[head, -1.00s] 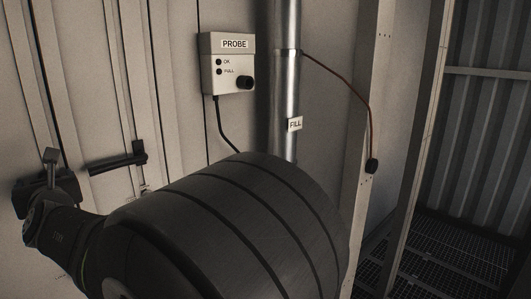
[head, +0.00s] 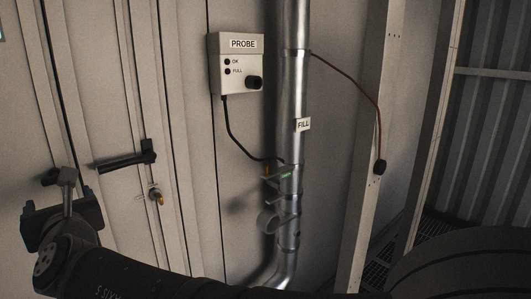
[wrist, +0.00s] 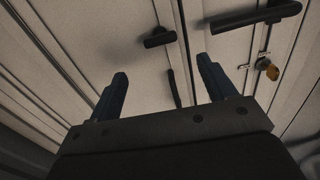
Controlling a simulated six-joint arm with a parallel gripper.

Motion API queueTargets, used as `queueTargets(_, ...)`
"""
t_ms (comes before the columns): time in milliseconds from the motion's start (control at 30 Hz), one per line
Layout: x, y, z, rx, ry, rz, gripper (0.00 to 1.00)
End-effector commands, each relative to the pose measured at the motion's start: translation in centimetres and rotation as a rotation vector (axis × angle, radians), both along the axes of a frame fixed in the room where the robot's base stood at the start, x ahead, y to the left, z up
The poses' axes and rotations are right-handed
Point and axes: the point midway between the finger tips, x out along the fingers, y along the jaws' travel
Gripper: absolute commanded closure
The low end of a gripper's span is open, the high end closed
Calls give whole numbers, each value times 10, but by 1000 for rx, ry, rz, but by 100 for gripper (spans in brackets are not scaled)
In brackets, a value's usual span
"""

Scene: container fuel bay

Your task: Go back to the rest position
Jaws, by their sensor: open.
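In the head view, my gripper end (head: 62,192) is at the lower left, in front of the pale door panels and below left of a black door handle (head: 127,160). My dark forearm runs along the bottom edge. No marker of a rest position shows.
A PROBE box (head: 235,64) hangs left of a metal FILL pipe (head: 295,85). A red-brown cable (head: 366,88) ends in a black plug (head: 379,167). Open grating (head: 433,225) lies at right.

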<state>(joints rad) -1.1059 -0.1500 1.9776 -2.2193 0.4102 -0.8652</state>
Motion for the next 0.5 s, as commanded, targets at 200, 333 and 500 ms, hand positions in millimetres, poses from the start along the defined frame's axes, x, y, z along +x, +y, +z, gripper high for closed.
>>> queueTargets(200,-23,-22,1,3,0,2,24)
queueTargets(333,-35,-34,1,3,0,3,24)
queueTargets(500,-19,-20,-1,-3,1,-2,24)
